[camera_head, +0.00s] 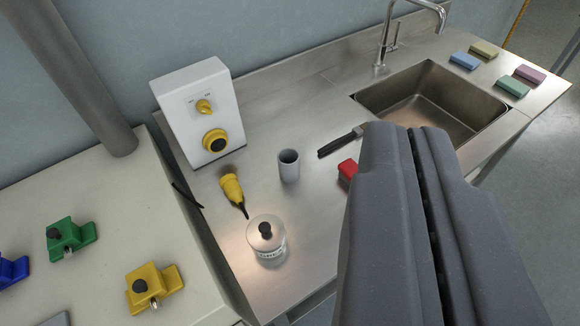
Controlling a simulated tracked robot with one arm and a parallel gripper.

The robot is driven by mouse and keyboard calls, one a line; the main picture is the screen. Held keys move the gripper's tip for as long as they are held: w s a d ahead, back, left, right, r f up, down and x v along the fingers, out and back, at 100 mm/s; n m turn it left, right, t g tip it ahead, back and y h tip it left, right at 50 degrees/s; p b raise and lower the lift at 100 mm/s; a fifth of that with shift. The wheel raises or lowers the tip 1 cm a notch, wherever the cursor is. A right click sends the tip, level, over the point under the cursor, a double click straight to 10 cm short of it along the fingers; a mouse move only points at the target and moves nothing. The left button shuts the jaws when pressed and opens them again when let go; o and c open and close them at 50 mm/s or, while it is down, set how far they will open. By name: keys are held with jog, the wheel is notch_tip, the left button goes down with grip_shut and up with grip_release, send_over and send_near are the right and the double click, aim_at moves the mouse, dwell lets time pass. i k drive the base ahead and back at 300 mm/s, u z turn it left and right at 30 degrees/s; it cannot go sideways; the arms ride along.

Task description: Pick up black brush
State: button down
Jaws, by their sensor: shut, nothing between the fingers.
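A black, long, narrow object that looks like the brush (340,142) lies on the steel counter (315,215), just left of the sink. Its right end is close to the tip of my gripper in the picture, and part of it may be hidden there. My gripper (411,132) fills the lower right of the view, with its two grey fingers shut together and nothing between them. I cannot tell how high it is above the counter. A red object (347,171) shows beside its left finger, partly hidden behind it.
The sink (430,98) and several coloured sponges (465,61) are at the right.

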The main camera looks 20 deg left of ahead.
aim_at(357, 132)
jog(key=u, duration=0.05)
jog(key=k, duration=1.15)
jog(key=z, duration=0.8)
jog(key=i, duration=1.15)
jog(key=z, duration=0.55)
jog(key=i, duration=1.3)
jog(key=u, duration=1)
jog(key=i, duration=0.85)
jog(key=u, duration=0.65)
jog(key=k, duration=0.7)
